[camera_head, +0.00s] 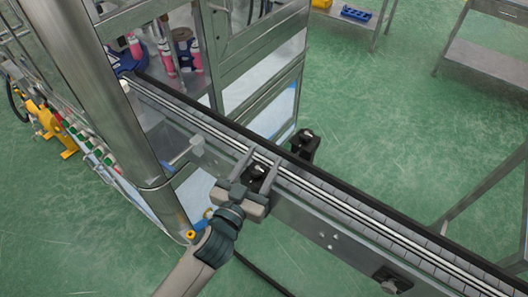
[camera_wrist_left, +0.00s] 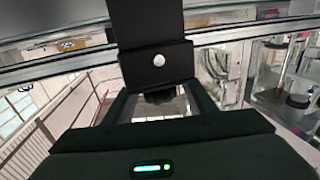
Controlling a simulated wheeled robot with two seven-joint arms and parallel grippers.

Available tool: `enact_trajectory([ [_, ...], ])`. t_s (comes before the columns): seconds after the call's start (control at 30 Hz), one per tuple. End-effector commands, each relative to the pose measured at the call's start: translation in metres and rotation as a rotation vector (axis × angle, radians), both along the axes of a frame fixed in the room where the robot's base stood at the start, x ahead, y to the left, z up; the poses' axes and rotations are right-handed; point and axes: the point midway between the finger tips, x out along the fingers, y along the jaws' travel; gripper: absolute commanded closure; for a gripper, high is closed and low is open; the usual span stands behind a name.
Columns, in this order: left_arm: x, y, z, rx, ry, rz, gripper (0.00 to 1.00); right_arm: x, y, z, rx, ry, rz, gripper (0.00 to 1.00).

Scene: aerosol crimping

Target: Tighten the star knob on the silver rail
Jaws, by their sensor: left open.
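My left gripper (camera_head: 265,156) reaches in from below in the head view, its two fingers apart over the near side of the silver rail (camera_head: 345,207). A black bracket with a dark knob (camera_head: 258,171) sits between the fingers. In the left wrist view the black bracket (camera_wrist_left: 152,30) carries a silver bolt head, and a dark knob (camera_wrist_left: 160,97) shows below it, between the open fingers. The knob's star shape is too small and dark to make out. Whether the fingers touch it I cannot tell. My right gripper is not in view.
Another black bracket (camera_head: 305,143) stands on the rail's far side, and one (camera_head: 392,279) sits lower right on the near side. A steel-framed machine (camera_head: 255,60) with pink-and-white cans inside stands at upper left. A metal table (camera_head: 490,62) stands at upper right. Green floor lies around.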

Motion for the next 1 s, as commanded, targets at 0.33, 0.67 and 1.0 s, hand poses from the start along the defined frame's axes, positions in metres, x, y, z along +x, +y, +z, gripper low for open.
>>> enact_trajectory([
  [0.33, 0.017, -0.008, 0.0, -0.001, 0.0, -0.001, 0.49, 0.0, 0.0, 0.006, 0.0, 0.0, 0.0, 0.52],
  [0.67, 0.016, -0.008, 0.0, -0.001, 0.0, 0.0, 0.78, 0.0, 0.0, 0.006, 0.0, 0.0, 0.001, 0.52],
  [1.0, 0.016, -0.008, 0.001, 0.0, -0.001, -0.013, 0.9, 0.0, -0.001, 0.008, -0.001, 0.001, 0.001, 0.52],
])
